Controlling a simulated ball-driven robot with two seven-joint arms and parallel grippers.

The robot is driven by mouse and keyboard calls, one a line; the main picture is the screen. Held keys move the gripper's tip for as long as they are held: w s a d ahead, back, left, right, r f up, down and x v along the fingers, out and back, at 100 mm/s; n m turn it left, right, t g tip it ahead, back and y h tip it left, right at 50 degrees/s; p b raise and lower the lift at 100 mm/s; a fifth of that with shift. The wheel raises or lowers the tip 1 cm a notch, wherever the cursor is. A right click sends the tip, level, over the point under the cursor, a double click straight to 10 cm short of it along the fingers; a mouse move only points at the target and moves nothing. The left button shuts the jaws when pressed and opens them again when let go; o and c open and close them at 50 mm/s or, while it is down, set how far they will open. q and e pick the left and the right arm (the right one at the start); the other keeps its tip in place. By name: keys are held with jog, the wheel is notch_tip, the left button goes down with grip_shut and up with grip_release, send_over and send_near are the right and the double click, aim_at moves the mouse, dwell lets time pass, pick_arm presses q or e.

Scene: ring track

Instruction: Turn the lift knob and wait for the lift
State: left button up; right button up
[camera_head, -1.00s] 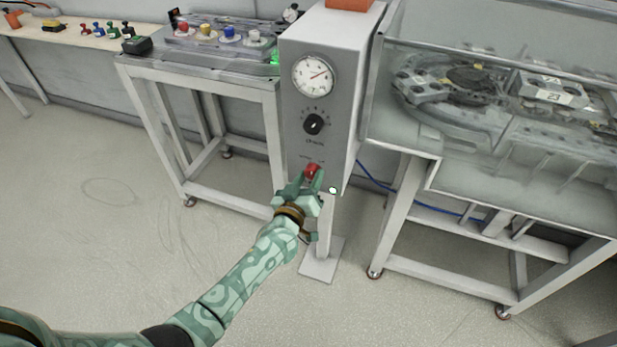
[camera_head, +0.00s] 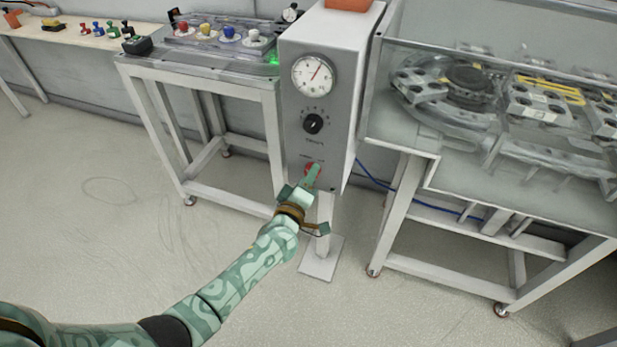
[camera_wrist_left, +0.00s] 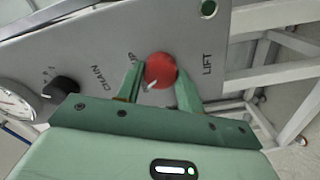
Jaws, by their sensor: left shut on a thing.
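The red lift knob (camera_head: 310,169) is low on the front of a grey control post (camera_head: 320,60). In the head view the gripper hides part of the knob. My right gripper is not in view.
Above the knob are a black dial (camera_head: 313,124) and a round gauge (camera_head: 315,74). A glass-covered track table (camera_head: 500,140) stands right of the post. A white-framed stand (camera_head: 200,75) with coloured knobs is to the left. Open floor lies in front.

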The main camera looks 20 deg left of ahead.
pick_arm(q)
jog(key=shift+f, duration=0.1)
dwell(0.4)
jog(key=o, duration=1)
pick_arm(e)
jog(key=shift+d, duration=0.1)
pick_arm(q)
jog(key=shift+s, duration=0.15)
jog(key=s+p, duration=0.4)
jog(key=s, duration=1.2)
jog(key=shift+a, duration=0.3)
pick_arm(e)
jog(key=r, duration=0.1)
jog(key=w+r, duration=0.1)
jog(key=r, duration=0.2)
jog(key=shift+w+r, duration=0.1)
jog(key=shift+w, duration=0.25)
